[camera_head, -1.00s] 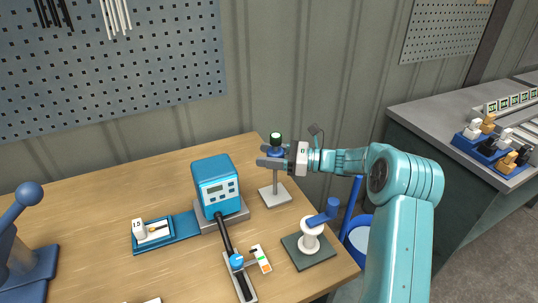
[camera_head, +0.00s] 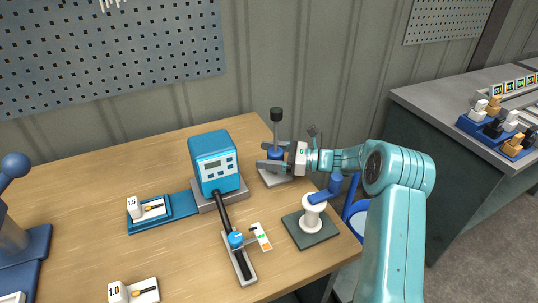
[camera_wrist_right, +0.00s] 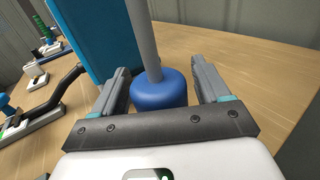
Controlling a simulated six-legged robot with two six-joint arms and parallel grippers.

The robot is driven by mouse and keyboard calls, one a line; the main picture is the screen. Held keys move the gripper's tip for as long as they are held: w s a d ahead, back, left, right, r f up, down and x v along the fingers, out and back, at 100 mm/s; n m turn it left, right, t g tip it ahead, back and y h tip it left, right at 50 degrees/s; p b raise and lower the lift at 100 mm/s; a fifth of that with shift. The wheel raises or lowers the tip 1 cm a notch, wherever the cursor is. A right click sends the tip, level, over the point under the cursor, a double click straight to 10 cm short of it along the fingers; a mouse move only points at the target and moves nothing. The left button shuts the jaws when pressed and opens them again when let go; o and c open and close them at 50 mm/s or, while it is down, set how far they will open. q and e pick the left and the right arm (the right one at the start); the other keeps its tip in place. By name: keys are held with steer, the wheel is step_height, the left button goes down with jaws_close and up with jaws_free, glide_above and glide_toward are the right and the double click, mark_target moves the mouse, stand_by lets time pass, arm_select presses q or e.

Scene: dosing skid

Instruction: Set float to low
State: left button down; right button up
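The blue float (camera_head: 276,154) sits on an upright grey rod with a black cap (camera_head: 276,113) and a pale base plate (camera_head: 270,179). A length of rod shows between cap and float. My right gripper (camera_head: 270,156) reaches in from the right, its fingers on either side of the float. In the right wrist view the float (camera_wrist_right: 160,90) lies between the two fingers (camera_wrist_right: 162,85), with the rod (camera_wrist_right: 143,40) rising from it. The exact contact is partly hidden, but float and gripper have come down together. My left gripper is not in view.
A blue meter box (camera_head: 215,160) stands just left of the float stand. A white post with a blue handle (camera_head: 313,215) stands in front, below my right arm. A slider (camera_head: 240,255) and small labelled plates (camera_head: 133,293) lie on the wooden table. The table's right edge is close.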

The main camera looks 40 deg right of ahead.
steer(key=b+v, duration=0.1)
steer(key=v, duration=1.5)
steer(key=shift+s+d, duration=0.1)
steer(key=shift+s, duration=0.05)
